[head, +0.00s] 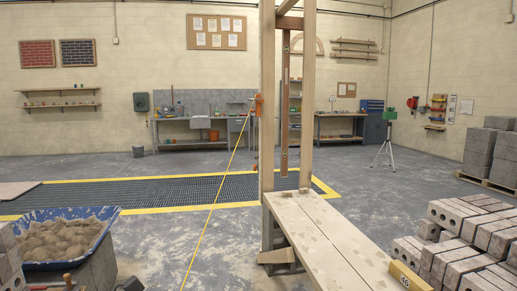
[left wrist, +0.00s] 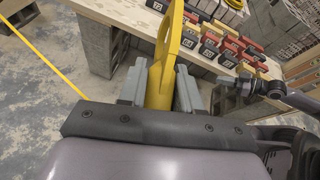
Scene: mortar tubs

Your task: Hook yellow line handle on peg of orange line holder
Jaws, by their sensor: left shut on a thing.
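The yellow line handle (left wrist: 160,82) is gripped between the grey fingers of my left gripper (left wrist: 160,90) in the left wrist view. Its flat looped end, with an opening, points up and away from the gripper. A yellow line (left wrist: 45,57) runs off to the upper left there. In the head view the yellow line (head: 215,200) rises from the bottom edge to the orange line holder (head: 258,105) on the left side of the wooden post. Its peg is too small to make out. A dark grey jointed part, perhaps my right gripper (left wrist: 240,78), shows at right.
A plank bench (head: 325,235) extends from the post toward me. Brick stacks (head: 480,235) stand at right, and a blue mortar tub (head: 65,240) at left. Several red, yellow and black blocks (left wrist: 210,42) lie on the bench. Floor left of the post is open.

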